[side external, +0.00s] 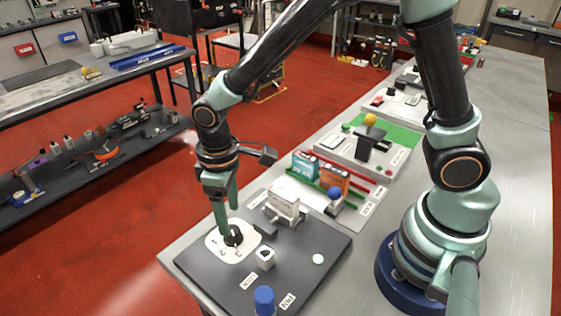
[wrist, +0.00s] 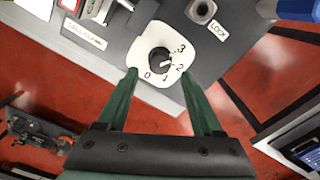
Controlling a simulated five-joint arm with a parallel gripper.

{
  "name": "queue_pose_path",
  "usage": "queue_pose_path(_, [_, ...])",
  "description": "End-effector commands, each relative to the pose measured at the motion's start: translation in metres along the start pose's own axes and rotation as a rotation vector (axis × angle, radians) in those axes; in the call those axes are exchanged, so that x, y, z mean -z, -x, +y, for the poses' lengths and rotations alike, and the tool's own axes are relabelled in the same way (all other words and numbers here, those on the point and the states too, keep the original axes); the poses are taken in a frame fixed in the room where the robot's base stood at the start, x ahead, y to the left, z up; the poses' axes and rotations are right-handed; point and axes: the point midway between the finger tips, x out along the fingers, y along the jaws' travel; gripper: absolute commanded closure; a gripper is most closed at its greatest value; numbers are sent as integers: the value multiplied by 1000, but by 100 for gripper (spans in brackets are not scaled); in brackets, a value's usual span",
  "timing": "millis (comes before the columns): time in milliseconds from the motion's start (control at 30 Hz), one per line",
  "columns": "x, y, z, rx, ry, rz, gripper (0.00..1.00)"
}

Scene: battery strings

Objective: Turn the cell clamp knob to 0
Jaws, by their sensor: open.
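The cell clamp knob (wrist: 160,60) is a black round knob on a white dial plate (wrist: 146,39) marked 0, 1, 2 and 3. Its white pointer mark faces about the 2. In the side view the knob (side external: 234,236) sits near the left edge of the dark panel. My gripper (wrist: 160,74) is open, its green fingers spread on either side of the knob in the wrist view and not closed on it. In the side view my gripper (side external: 226,228) points down at the dial, its tips close to the knob. Whether a finger touches it I cannot tell.
The dark panel (side external: 210,272) also carries a white-topped block (side external: 284,203), a small white lock piece (side external: 265,257) and a blue knob (side external: 264,298). Battery boxes (side external: 333,181) and a blue-topped lever (side external: 335,196) stand behind.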

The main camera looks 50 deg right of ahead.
Motion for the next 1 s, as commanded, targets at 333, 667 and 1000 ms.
queue_pose_path(333, [0,-13,0,0,0,0,32])
queue_pose_path(667, [-1,-16,0,0,0,-2,32])
queue_pose_path(1000, [-1,-35,0,0,0,-2,32])
